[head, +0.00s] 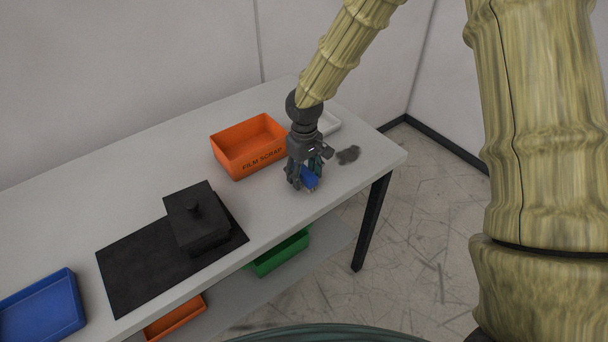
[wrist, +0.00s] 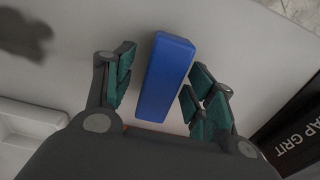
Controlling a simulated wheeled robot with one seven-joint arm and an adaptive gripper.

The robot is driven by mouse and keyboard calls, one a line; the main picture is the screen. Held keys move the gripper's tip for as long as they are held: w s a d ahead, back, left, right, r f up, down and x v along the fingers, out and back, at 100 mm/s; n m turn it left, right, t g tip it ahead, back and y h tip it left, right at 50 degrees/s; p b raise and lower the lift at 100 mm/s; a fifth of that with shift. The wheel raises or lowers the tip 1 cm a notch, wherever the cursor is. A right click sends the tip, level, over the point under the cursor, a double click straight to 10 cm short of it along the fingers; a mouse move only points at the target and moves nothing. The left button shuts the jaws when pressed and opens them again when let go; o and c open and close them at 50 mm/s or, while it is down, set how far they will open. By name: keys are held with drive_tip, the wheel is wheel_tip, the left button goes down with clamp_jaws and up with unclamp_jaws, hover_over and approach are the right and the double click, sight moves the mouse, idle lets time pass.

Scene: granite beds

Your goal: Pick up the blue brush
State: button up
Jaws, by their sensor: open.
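The blue brush (wrist: 163,78) lies on the light grey table and shows as a plain blue block in the wrist view. In the head view a small part of the blue brush (head: 310,179) shows beside the fingers; the rest is hidden by my gripper. My gripper (wrist: 158,88) is open, with its green-padded fingers on either side of the brush. A gap shows on the left side, and the right fingers are close to the brush; I cannot tell if they touch it. In the head view my gripper (head: 303,178) points down at the table.
An orange bin marked FILM SCRAP (head: 247,148) stands just left of my gripper, with a white tray (head: 328,123) behind. A black lidded box (head: 196,222) stands on a black mat (head: 140,268). A blue tray (head: 42,312) is at the far left. The table's front edge is near.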

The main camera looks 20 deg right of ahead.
sight(304, 170)
drive_tip(key=shift+f, duration=0.2)
drive_tip(key=shift+c, duration=0.2)
drive_tip(key=c, duration=1.1)
drive_tip(key=shift+r+b, duration=0.4)
drive_tip(key=shift+r, duration=0.4)
drive_tip(key=shift+r+b, duration=0.3)
drive_tip(key=shift+r, duration=0.65)
drive_tip(key=s+a+b, duration=0.1)
drive_tip(key=s+a, duration=0.2)
drive_tip(key=a, duration=0.1)
drive_tip(key=s+a+r+b, duration=0.1)
drive_tip(key=s+a, duration=0.2)
drive_tip(key=s, duration=0.1)
drive_tip(key=s+a+b, duration=0.1)
drive_tip(key=s+a, duration=0.3)
drive_tip(key=shift+a+r+b, duration=0.3)
drive_tip(key=shift+a, duration=0.05)
